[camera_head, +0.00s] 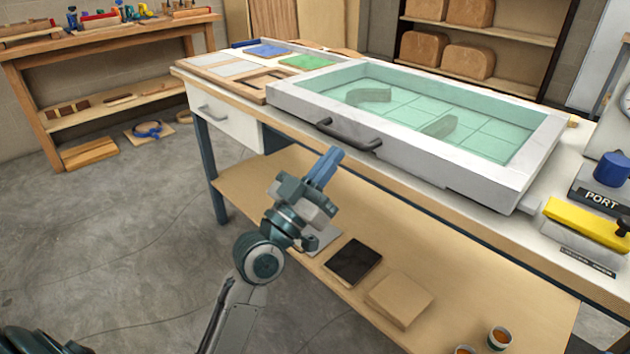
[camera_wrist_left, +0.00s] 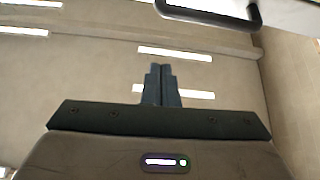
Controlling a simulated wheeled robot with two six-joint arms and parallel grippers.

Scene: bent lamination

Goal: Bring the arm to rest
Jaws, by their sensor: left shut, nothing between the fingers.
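My left arm reaches up from the bottom of the head view. My left gripper (camera_head: 328,160) is in front of the bench's front edge, below and just left of the dark handle on the white glass-topped case. In the left wrist view the two fingers of the left gripper (camera_wrist_left: 162,72) lie together, shut and empty. They point toward a plain wall with bright strips, touching nothing that I can see. My right gripper does not show in either view.
The white case (camera_head: 400,148) with a dark handle (camera_head: 348,135) sits on the bench. A lower shelf (camera_head: 240,185) holds a dark tile (camera_head: 353,262) and a tan block (camera_head: 399,299). A yellow-handled device (camera_head: 585,222) stands at right. Open floor (camera_head: 110,240) lies to the left.

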